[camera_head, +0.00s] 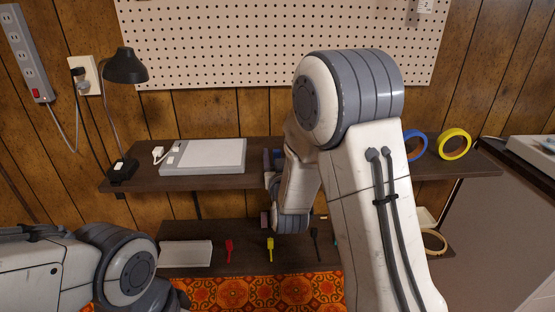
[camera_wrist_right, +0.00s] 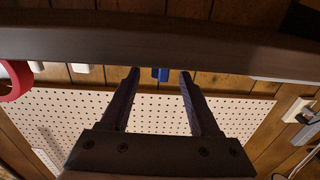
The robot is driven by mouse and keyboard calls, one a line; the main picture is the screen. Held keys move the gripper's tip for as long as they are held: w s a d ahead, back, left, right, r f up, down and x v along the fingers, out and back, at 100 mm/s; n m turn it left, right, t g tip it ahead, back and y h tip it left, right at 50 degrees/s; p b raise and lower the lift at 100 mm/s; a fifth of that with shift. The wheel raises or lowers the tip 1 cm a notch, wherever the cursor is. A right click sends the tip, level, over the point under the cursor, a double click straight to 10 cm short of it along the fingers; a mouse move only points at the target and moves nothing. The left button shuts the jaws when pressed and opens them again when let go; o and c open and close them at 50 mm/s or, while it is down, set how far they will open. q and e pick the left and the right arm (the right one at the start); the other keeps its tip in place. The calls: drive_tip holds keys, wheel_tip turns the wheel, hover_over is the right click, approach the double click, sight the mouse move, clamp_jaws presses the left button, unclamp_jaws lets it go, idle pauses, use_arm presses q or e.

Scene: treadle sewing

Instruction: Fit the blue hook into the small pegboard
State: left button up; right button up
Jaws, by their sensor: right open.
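My right gripper (camera_wrist_right: 159,75) is open in the right wrist view, its two dark fingers apart with nothing held between them. A small blue piece (camera_wrist_right: 160,74), which looks like the blue hook, shows beyond and between the fingertips, at the shelf edge. In the head view a blue piece (camera_head: 277,154) shows on the upper shelf, partly hidden by my right arm. A white pegboard (camera_head: 280,40) with rows of holes is on the wall; it also shows in the wrist view (camera_wrist_right: 60,115). I cannot make out a separate small pegboard. My left gripper is out of view.
The upper shelf (camera_head: 140,184) holds a flat grey-white device (camera_head: 205,156), a black lamp (camera_head: 125,68), a blue ring (camera_head: 415,138) and a yellow ring (camera_head: 454,142). The lower shelf holds a red tool (camera_head: 229,246) and a yellow tool (camera_head: 270,245). A red ring (camera_wrist_right: 14,82) shows in the wrist view.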

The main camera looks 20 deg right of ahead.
clamp_jaws()
drive_tip(key=shift+r, duration=0.1)
